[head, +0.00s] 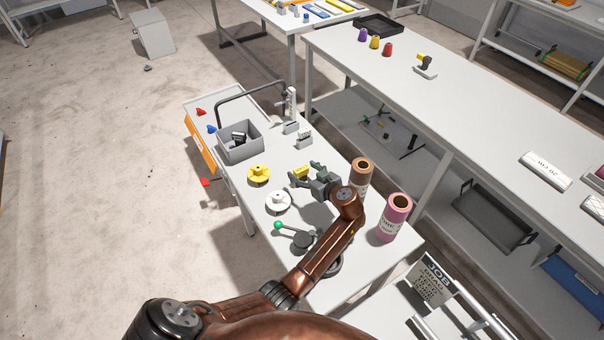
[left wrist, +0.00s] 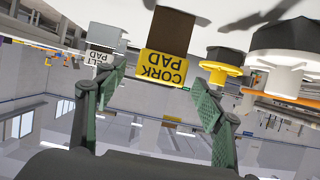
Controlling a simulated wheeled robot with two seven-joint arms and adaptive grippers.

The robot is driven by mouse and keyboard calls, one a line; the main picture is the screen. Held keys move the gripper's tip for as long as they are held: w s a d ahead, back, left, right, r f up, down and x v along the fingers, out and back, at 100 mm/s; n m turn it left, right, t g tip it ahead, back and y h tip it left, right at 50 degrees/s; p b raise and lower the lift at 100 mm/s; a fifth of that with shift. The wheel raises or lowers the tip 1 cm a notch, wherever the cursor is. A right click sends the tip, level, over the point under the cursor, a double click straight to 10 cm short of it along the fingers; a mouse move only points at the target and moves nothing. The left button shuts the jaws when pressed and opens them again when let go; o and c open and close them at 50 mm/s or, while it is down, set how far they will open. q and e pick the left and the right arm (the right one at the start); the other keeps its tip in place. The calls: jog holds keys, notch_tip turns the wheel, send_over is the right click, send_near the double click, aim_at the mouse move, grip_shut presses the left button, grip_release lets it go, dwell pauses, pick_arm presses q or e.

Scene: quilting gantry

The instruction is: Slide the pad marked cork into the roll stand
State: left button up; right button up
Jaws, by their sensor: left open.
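The cork pad (head: 300,172) has a yellow label and stands on the small white table; in the left wrist view, which is upside down, its label (left wrist: 163,67) reads CORK PAD, with a brown block beyond it. My left gripper (head: 308,175) is open beside the pad. In the wrist view its two green fingers (left wrist: 150,105) are spread to either side of the label, and neither visibly touches it. I cannot tell for sure which fixture is the roll stand. My right gripper is not in view.
A second pad, marked felt (left wrist: 100,57), stands behind on the same table.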

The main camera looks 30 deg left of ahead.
pick_arm(q)
jog(key=shift+x, duration=1.05)
jog(key=shift+d, duration=0.15)
jog(key=c, duration=1.4)
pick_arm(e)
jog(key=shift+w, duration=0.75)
